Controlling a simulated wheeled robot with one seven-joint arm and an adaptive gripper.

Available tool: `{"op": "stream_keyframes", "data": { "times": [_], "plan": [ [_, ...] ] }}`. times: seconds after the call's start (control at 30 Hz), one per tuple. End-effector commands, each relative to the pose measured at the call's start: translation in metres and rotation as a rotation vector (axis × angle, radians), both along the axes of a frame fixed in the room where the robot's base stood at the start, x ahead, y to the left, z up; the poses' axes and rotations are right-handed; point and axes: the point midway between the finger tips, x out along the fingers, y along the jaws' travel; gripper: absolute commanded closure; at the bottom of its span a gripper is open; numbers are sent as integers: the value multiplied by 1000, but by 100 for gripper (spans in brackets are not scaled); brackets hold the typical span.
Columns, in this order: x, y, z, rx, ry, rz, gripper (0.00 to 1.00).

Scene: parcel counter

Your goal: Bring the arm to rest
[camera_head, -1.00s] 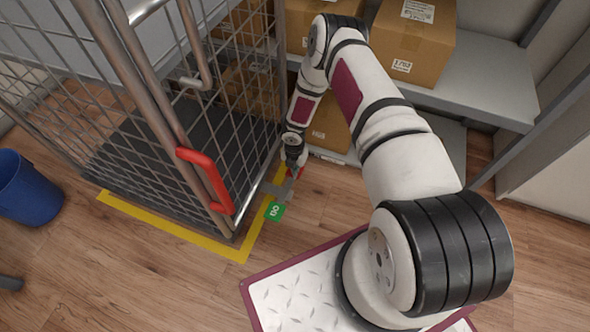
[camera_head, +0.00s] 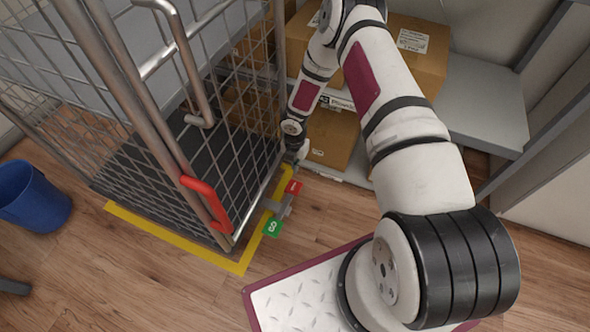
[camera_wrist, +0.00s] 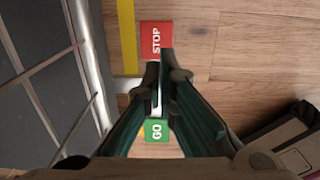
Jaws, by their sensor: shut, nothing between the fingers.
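My gripper (camera_head: 297,160) is at the end of my arm, low beside the cage trolley's near right corner, above and behind the floor-level pedal. In the wrist view my gripper (camera_wrist: 162,62) has its two dark green fingers drawn together, with nothing between them. The pedal has a red STOP pad (camera_head: 293,187) and a green GO pad (camera_head: 272,226) on a grey bar. In the wrist view the STOP pad (camera_wrist: 156,36) lies ahead of the fingertips, and the GO pad (camera_wrist: 157,131) shows partly behind the fingers. I cannot tell whether the fingers touch anything.
The wire cage trolley (camera_head: 150,150) with a red handle (camera_head: 207,203) stands left of my arm inside yellow floor tape (camera_head: 180,245). Grey shelving (camera_head: 480,110) with cardboard boxes (camera_head: 415,55) is behind. A blue bin (camera_head: 33,195) stands far left.

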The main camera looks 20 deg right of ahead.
Motion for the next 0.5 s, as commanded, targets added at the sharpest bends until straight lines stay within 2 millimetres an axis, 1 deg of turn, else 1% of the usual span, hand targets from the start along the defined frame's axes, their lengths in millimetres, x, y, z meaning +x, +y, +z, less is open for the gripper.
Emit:
{"op": "stream_keyframes", "data": {
  "times": [0.03, 0.13, 0.5],
  "plan": [
    [0, -1, 5, 0, 0, 0, 100],
    [0, -1, 8, 1, 1, 1, 100],
    [0, -1, 9, 1, 1, 1, 100]
  ]
}}
